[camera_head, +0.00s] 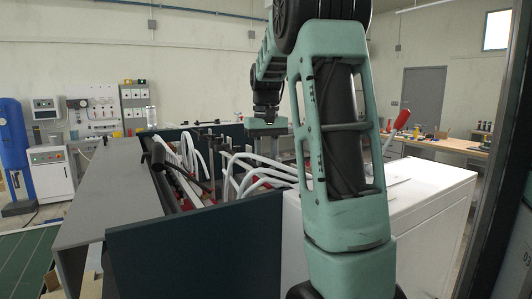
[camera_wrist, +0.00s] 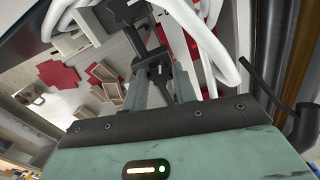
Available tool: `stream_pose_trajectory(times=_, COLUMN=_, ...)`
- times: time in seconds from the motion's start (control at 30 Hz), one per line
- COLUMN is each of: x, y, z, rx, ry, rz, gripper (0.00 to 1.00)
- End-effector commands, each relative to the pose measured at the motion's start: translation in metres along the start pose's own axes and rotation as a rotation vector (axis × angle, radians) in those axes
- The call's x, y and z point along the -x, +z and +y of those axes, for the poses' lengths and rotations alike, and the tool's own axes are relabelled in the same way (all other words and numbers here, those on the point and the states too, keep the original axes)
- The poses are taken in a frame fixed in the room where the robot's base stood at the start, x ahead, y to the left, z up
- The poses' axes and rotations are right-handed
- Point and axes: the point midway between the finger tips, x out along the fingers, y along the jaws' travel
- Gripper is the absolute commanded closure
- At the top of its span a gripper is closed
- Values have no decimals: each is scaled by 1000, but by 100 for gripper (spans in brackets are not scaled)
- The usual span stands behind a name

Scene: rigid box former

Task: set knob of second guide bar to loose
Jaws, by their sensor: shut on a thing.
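My gripper (camera_wrist: 162,84) points into the machine and is shut on a dark knob (camera_wrist: 154,68) on a dark guide bar (camera_wrist: 126,16). The knob is partly hidden by the fingers, and I cannot read its setting. In the head view my gripper (camera_head: 268,128) is over the open top of the box former (camera_head: 180,240), and its fingertips and the knob are hard to make out there. I cannot tell from these views which guide bar in the row this is.
White hoses (camera_head: 262,170) curve close beside my gripper; a white hose (camera_wrist: 205,45) also passes right of the fingers. Dark walls enclose the machine. A grey panel (camera_head: 95,190) slopes at left.

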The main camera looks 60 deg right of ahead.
Motion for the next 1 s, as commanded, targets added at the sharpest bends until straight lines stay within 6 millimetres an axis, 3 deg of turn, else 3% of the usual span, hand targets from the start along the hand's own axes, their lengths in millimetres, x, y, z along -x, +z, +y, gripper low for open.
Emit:
stream_pose_trajectory(times=0.5, x=2, y=-1, z=0, rx=400, ry=1, rz=4, gripper=95)
stream_pose_trajectory(times=1.0, x=1, y=0, z=0, rx=517, ry=2, rz=3, gripper=95)
